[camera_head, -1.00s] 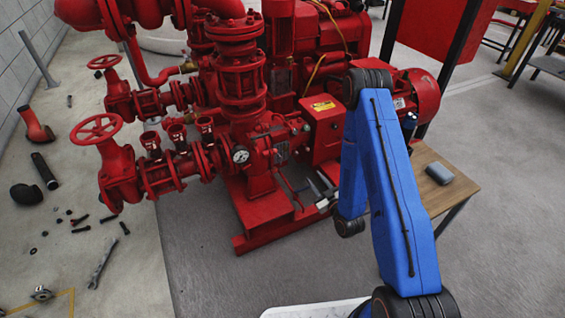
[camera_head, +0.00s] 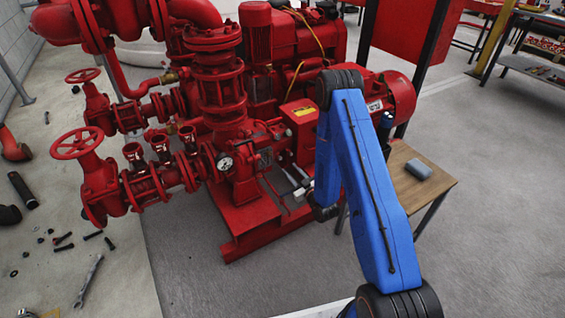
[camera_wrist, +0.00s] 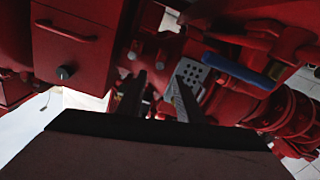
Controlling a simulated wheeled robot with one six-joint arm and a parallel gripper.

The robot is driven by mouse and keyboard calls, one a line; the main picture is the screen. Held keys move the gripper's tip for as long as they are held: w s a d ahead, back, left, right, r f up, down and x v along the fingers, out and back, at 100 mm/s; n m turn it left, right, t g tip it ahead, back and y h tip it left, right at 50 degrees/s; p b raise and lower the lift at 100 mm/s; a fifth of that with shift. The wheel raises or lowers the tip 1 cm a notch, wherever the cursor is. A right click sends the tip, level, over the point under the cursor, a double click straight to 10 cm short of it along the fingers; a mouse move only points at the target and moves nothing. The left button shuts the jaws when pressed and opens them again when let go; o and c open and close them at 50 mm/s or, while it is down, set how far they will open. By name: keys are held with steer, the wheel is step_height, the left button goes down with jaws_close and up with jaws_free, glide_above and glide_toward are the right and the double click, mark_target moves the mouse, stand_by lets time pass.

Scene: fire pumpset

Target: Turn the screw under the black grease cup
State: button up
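The red pumpset (camera_head: 215,130) stands in the middle of the head view. My gripper (camera_head: 297,182) is low beside its red housing, left of my blue arm, partly hidden. In the wrist view, the two dark fingers of my gripper (camera_wrist: 157,98) stand apart with a gap between them, pointing at red machinery. A dark round knob (camera_wrist: 65,72) sits on a red box at the left. Small grey round heads (camera_wrist: 160,57) show just beyond the fingers. I cannot tell which parts are the black grease cup and its screw; the wrist view is dark.
A red box with a handle (camera_wrist: 70,40) is left of the fingers, and a blue bar (camera_wrist: 238,68) is at their right. A wooden table (camera_head: 428,185) stands right of my arm. Loose bolts and a wrench (camera_head: 88,282) lie on the left floor. Front floor is clear.

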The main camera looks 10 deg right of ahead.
mark_target(281, 159)
steer(key=x, duration=0.8)
steer(key=shift+w, duration=0.15)
jaws_close()
